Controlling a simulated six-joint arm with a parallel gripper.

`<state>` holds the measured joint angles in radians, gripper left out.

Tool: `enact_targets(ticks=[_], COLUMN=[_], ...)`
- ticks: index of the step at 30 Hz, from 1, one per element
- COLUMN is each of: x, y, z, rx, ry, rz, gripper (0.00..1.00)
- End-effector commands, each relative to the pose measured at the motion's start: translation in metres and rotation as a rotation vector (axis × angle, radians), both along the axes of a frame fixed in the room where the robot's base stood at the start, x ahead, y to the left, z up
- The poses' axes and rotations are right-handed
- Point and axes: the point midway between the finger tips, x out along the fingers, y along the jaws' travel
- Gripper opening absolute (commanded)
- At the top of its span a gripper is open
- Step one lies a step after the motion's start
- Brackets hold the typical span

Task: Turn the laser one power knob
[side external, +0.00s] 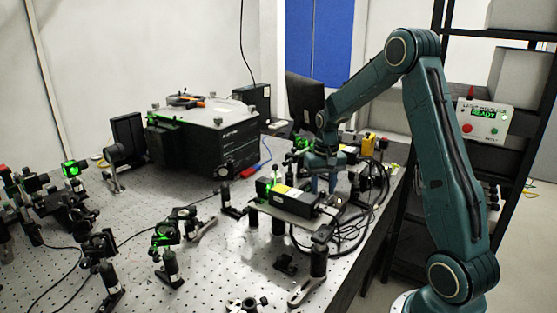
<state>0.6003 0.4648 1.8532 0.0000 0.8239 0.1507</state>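A black laser box (292,197) with a yellow label sits on a raised plate (268,208) at the right part of the optical bench. My gripper (323,187) points down just behind the right end of this box. Its fingertips are partly hidden by the box, and I cannot tell whether they touch anything. No knob marked as laser one power is readable.
Black cables (367,215) loop beside the plate at the bench's right edge. A yellow block (368,145) stands behind my gripper. A large black spectrometer box (205,143) is at the back, with mounted optics on the left. A control panel (484,118) on the rack reads READY.

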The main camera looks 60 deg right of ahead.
Motion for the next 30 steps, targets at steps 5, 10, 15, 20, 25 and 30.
enact_targets(ticks=[5,10,15,20,25,30], x=[0.001,0.001,0.001,0.001,0.001,0.000], y=[0.000,-0.001,-0.001,-0.001,0.000,0.000], z=[0.007,0.024,0.050,0.078,0.106,0.126], rx=[-0.002,-0.003,-0.003,-0.003,-0.003,-0.001], ry=[-0.002,-0.004,-0.005,-0.005,-0.004,-0.001], rz=[0.000,0.000,0.000,0.000,0.000,0.000], gripper=[0.39,0.39,0.39,0.39,0.39,0.39])
